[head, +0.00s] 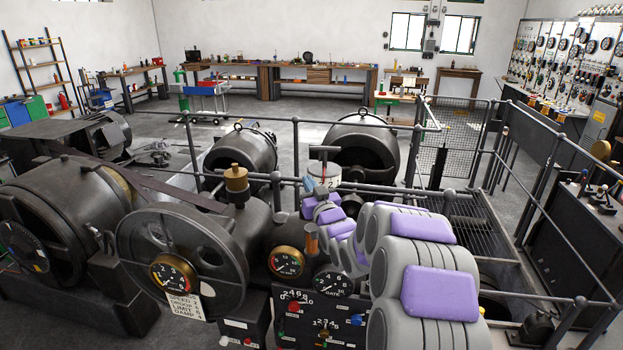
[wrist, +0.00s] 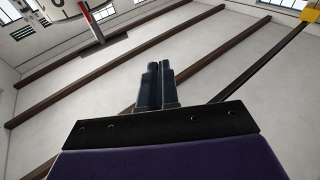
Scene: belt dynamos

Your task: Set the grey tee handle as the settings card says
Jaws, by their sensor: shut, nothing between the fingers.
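The grey tee handle (head: 324,150) stands upright above a pale dial drum (head: 323,176) showing a figure 2, just behind my arm's end. In the wrist view, the handle's dark crossbar (wrist: 104,48) and a red strip show at the upper left, below part of the white dial. The settings card (head: 186,307) hangs under a gauge on the round housing. It lists speed, droop, limit and damp; its figures are too small to read surely. My gripper (head: 308,184) is shut and empty, just left of the drum, below the handle. Its fingers (wrist: 160,65) are together in the wrist view.
A brass cap (head: 236,178) stands left of my gripper. Gauges (head: 287,262) and a black knob panel (head: 320,318) sit below. Railings (head: 400,189) run behind the handle. My grey and purple arm fills the lower right middle.

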